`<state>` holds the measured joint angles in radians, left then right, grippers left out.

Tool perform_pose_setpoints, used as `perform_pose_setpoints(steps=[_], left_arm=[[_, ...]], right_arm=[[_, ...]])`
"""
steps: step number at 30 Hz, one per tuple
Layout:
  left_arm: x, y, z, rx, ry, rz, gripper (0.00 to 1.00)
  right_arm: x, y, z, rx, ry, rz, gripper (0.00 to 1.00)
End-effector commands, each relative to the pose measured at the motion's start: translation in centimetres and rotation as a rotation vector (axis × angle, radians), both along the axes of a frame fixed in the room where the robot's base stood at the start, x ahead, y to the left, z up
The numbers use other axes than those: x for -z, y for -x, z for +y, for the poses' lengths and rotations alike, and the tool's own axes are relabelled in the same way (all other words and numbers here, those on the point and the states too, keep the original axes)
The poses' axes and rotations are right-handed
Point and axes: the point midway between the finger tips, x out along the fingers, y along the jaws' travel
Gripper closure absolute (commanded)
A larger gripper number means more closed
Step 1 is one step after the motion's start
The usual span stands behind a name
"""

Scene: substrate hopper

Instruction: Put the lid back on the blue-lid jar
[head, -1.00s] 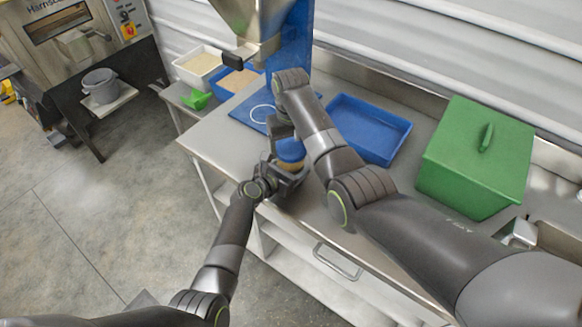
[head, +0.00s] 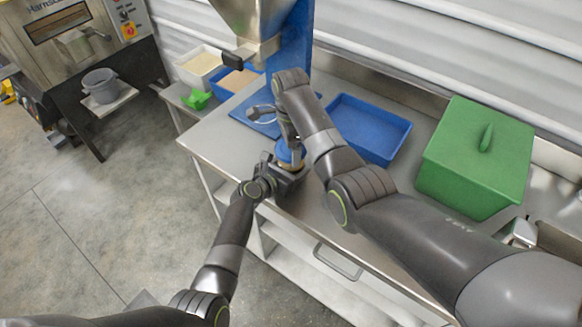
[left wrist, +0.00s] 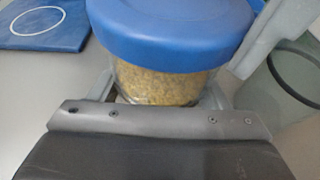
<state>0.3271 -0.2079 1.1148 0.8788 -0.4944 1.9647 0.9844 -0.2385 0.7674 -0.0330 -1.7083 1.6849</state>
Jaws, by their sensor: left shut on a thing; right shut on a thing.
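The jar (left wrist: 165,86) is clear and holds yellowish grain. It stands upright between the fingers of my left gripper (head: 286,170), which is shut on its body. The blue lid (left wrist: 172,32) covers the top of the jar in the left wrist view, looking level. In the head view the lid (head: 292,154) shows only partly, beneath my right gripper (head: 291,143). My right gripper reaches down from above and is shut on the lid. Its fingertips are mostly hidden, and I cannot tell whether the lid is fully seated.
A blue mat with a white ring (head: 248,113) lies under the hopper (head: 250,22). An empty blue tray (head: 375,130) and a green lidded box (head: 476,158) stand to the right on the steel bench. The bench's front edge is close to the jar.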

Motion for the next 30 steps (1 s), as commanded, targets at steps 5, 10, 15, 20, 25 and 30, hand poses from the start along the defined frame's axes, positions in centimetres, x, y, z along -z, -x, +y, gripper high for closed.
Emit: perform_pose_setpoints(steps=[5, 10, 15, 20, 25, 30], left_arm=[[0.0, 0.1, -0.1, 0.001, -0.001, 0.0, 0.94], [0.0, 0.1, 0.0, 0.001, -0.001, 0.0, 0.94], [0.0, 0.0, 0.0, 0.001, 0.0, 0.001, 0.94], [0.0, 0.0, 0.0, 0.001, 0.0, 0.001, 0.94], [0.0, 0.0, 0.0, 0.001, 0.0, 0.001, 0.94], [0.0, 0.0, 0.0, 0.0, -0.001, 0.001, 0.94]], right_arm=[[-0.1, -0.2, 0.0, 0.031, -0.001, -0.006, 0.51], [-0.1, -0.1, 0.0, 0.029, 0.0, -0.004, 0.03], [0.0, -0.1, 0.0, 0.028, 0.0, -0.003, 0.0], [-0.5, -0.1, 0.0, 0.028, 0.0, -0.004, 0.0], [-3.0, -0.2, 0.0, 0.028, -0.001, -0.007, 0.0], [-6.8, -0.2, 0.0, 0.028, -0.001, -0.008, 0.0]])
